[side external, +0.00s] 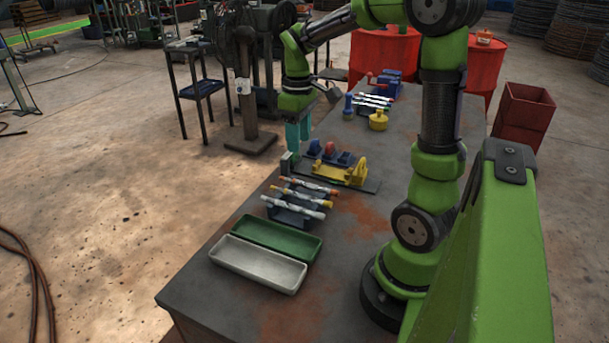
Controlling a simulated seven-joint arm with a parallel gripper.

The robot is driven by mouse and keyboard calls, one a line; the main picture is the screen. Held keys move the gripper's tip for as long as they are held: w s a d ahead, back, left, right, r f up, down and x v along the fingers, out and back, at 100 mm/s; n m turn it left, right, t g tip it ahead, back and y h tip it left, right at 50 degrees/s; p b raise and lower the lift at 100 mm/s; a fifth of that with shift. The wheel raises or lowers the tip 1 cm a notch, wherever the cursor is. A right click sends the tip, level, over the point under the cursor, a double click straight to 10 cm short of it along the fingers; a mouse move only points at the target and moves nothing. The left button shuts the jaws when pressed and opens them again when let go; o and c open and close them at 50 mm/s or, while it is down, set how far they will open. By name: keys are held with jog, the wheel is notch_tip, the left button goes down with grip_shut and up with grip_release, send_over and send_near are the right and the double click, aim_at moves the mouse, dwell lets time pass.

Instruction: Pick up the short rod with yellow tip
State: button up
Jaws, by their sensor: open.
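Several thin white-patterned rods with coloured ends lie across a dark rack on the bench. The front rod (293,202) and the middle rod (303,195) show yellow to orange ends; the back rod (308,185) has reddish ends. Which one is the short rod with the yellow tip is too small to tell. My gripper (298,148) points down with teal fingers, open and empty. It is above the bench's far left edge, beyond the rods and near the yellow and blue fixture, apart from the rods.
A green tray (277,234) and a pale grey tray (258,265) lie in front of the rack. A yellow and blue fixture (343,170) with a red part stands behind it. Farther back are a yellow knobbed piece (378,121) and another rack of white rods (373,101).

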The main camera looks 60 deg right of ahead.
send_over(302, 194)
jog(key=f, duration=1)
jog(key=shift+w+a+f, duration=0.1)
jog(key=shift+w+a, duration=0.1)
jog(key=shift+s+d+f, duration=0.1)
jog(key=shift+d+f, duration=0.05)
jog(key=shift+f, duration=1.15)
jog(key=shift+s+d+f, duration=0.1)
jog(key=shift+f, duration=1.2)
grip_shut()
